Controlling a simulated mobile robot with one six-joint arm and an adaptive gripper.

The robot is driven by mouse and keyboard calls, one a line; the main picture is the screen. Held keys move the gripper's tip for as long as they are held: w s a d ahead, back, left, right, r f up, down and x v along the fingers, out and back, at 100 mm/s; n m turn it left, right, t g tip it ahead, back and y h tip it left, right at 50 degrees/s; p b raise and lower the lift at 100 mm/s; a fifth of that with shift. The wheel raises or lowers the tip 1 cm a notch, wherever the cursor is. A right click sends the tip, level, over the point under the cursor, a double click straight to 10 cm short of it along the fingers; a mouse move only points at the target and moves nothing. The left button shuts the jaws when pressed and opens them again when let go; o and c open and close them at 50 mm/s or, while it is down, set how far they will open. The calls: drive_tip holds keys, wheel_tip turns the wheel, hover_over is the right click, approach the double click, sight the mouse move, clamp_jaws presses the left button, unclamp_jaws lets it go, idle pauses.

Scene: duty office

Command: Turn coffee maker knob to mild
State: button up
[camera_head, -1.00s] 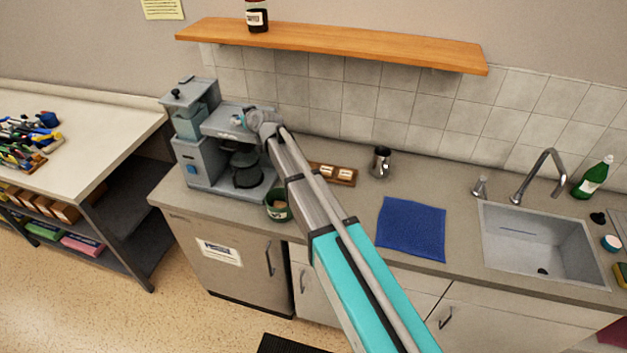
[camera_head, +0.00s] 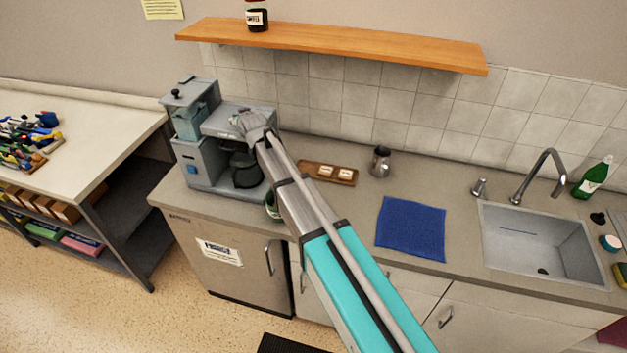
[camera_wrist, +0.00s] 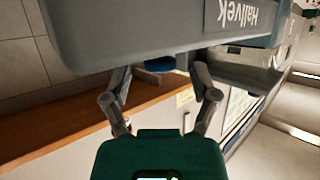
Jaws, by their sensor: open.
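The grey coffee maker (camera_head: 212,125) stands on the counter at the left, with a dark carafe (camera_head: 245,170) under its head. In the wrist view its grey body (camera_wrist: 130,35) fills the top, with an upside-down label (camera_wrist: 243,14). A dark blue knob (camera_wrist: 160,65) shows below the body's edge, between the fingers. My gripper (camera_wrist: 161,74) is open, one finger on either side of the knob; I cannot tell whether they touch it. In the head view my wrist (camera_head: 252,122) is at the front of the machine's head and hides the knob. No knob setting is readable.
A green mug (camera_head: 271,205) is partly hidden behind my arm. A wooden tray (camera_head: 345,178), a metal jug (camera_head: 380,162) and a blue cloth (camera_head: 411,228) lie to the right, then the sink (camera_head: 540,245). A wooden shelf (camera_head: 370,47) hangs above.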

drive_tip(key=shift+a+m+t+h, duration=0.15)
drive_tip(key=shift+m+t+h, duration=0.05)
drive_tip(key=shift+m+h, duration=0.65)
drive_tip(key=shift+a+m+t+h, duration=0.15)
drive_tip(key=shift+m+t+h, duration=0.05)
drive_tip(key=shift+m+h, duration=0.65)
drive_tip(key=shift+h, duration=0.3)
drive_tip(key=shift+w+a+m+g+h, duration=0.1)
drive_tip(key=shift+a+m+g+h, duration=0.1)
drive_tip(key=shift+m+h, duration=1.1)
drive_tip(key=shift+a+m+g+h, duration=0.1)
drive_tip(key=shift+a+m+h, duration=0.05)
drive_tip(key=shift+m+h, duration=1.1)
drive_tip(key=p+v, duration=0.5)
drive_tip(key=v, duration=0.9)
drive_tip(key=s+d+f+g+b, duration=0.2)
drive_tip(key=d+f, duration=0.3)
drive_tip(key=d, duration=0.4)
drive_tip(key=s+d+f+n+g+b, duration=0.1)
drive_tip(key=s+d+f+g+b, duration=0.1)
drive_tip(key=d+f, duration=0.3)
drive_tip(key=s+d+f+g+b, duration=0.3)
drive_tip(key=d+f, duration=0.2)
drive_tip(key=d, duration=0.8)
drive_tip(key=shift+d+f+g+h, duration=0.25)
drive_tip(key=shift+d+g+h, duration=0.05)
drive_tip(key=shift+g+h, duration=0.1)
